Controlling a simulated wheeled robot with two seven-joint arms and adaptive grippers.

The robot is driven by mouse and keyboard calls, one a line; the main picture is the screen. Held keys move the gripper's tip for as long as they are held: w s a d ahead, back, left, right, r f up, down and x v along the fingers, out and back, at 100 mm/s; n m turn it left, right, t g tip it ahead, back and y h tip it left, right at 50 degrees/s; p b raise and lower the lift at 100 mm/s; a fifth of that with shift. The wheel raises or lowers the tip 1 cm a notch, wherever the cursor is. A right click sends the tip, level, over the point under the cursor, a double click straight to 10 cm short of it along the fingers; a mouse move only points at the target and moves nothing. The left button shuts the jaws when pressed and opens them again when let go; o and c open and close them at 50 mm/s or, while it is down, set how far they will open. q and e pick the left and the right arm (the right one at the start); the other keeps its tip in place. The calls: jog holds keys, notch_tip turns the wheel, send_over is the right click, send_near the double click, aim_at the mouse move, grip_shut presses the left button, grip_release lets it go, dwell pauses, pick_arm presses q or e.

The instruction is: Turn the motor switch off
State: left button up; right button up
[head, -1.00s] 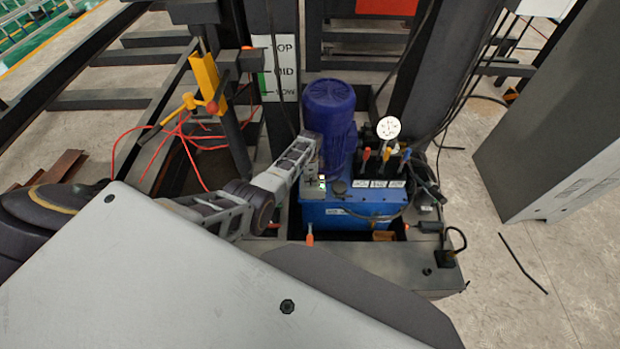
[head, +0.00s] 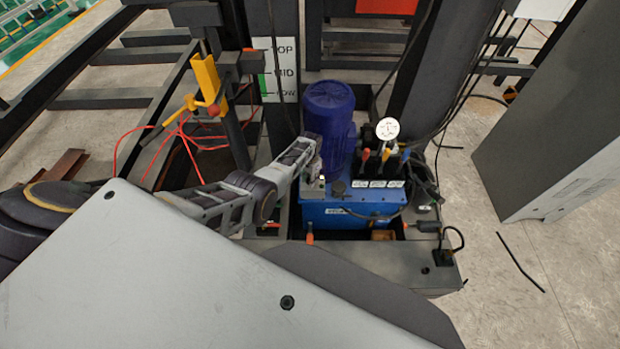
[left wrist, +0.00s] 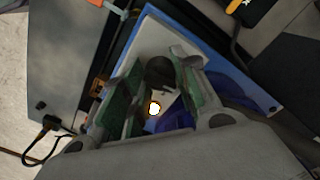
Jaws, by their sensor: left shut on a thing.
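The purple-blue motor (head: 330,115) stands upright on the blue tank (head: 345,212). My left gripper (head: 314,172) reaches in from the left to the small switch unit at the motor's foot. The gripper covers most of that unit; a pale spot (head: 322,179) shows beside the fingers. In the left wrist view, my left gripper (left wrist: 158,88) has its fingers around the switch area, with a bright white lamp in an orange ring (left wrist: 154,108) between them. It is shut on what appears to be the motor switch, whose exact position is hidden. My right gripper is not in view.
A pressure gauge (head: 387,128) and coloured valve levers (head: 376,156) stand right of the motor. A black cap (head: 338,187) sits on the tank top. Dark posts and cables rise behind.

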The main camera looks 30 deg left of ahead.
pick_arm(q)
jog(key=n, duration=0.3)
jog(key=shift+n, duration=0.4)
jog(key=n, duration=0.4)
jog(key=shift+p, duration=0.3)
jog(key=shift+n, duration=0.3)
jog(key=o, duration=1)
jog(key=shift+o, duration=0.2)
jog(key=shift+r, duration=0.25)
